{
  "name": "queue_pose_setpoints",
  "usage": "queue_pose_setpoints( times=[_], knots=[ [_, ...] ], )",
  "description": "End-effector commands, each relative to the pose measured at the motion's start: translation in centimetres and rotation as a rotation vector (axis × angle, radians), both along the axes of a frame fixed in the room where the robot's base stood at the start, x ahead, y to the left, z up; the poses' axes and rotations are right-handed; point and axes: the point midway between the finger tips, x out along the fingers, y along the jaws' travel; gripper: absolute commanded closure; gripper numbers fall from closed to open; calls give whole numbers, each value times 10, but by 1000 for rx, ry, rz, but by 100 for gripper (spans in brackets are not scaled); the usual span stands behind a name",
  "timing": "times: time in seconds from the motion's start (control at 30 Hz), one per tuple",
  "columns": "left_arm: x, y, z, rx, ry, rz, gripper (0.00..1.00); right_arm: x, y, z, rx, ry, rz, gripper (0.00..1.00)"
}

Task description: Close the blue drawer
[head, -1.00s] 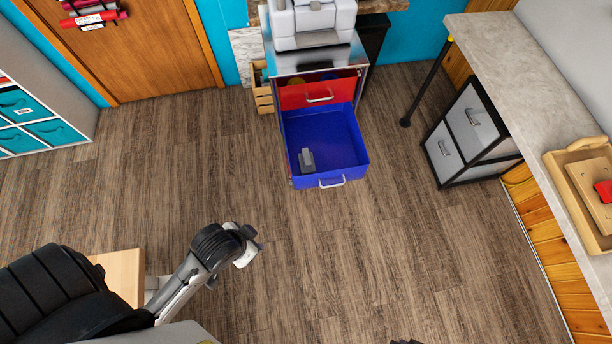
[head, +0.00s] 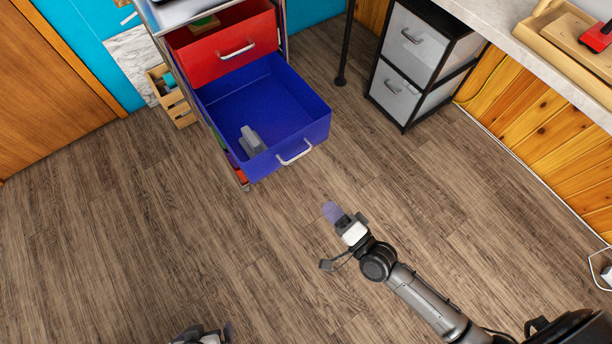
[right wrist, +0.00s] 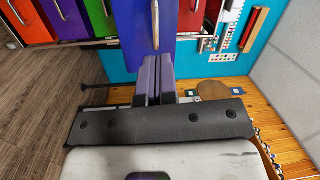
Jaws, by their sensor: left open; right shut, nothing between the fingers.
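The blue drawer (head: 265,105) is pulled far out of the cabinet, with a silver handle (head: 294,153) on its front. A small grey item (head: 251,140) lies inside it near the front. My right gripper (head: 333,212) is shut and empty, in front of the drawer and apart from its handle in the head view. The right wrist view shows the blue drawer front (right wrist: 140,22) just beyond the purple fingers (right wrist: 155,78); I cannot tell whether they touch it. My left gripper (head: 222,334) is open at the bottom edge of the head view, mostly cut off.
The red drawer (head: 222,47) above is also partly open. A wooden crate (head: 178,100) stands left of the cabinet. A grey two-drawer unit (head: 412,62) stands at right under the counter (head: 500,22), near a black leg (head: 346,45). The floor in front is clear.

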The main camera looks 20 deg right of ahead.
Motion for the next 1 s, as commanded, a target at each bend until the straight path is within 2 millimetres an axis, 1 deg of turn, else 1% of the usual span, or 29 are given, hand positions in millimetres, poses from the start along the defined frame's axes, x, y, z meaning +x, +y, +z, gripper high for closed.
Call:
queue_pose_setpoints(
  times=[0.03, 0.1, 0.23, 0.37, 0.47, 0.8, 1.0],
  knots=[
    [0, 1, -17, 2, 0, -1, 0, 2, -5, -17, 46, -13, -21, 100],
    [0, 1, -24, 5, -1, -3, 0, 4, -11, -23, 105, -31, -48, 100],
    [0, 3, -31, 9, -1, -5, 0, 7, -18, -29, 176, -52, -81, 100],
    [0, 3, -31, 10, -2, -6, 0, 15, -20, -28, 203, -61, -96, 100],
    [0, 3, -29, 10, -2, -6, 0, 28, -18, -24, 207, -64, -97, 100],
    [0, 1, -23, 3, -3, -1, 0, 89, -4, -11, 206, -64, -97, 100],
    [0, -1, -21, -4, -3, 4, 0, 117, 2, -6, 204, -61, -97, 100]
  ],
)
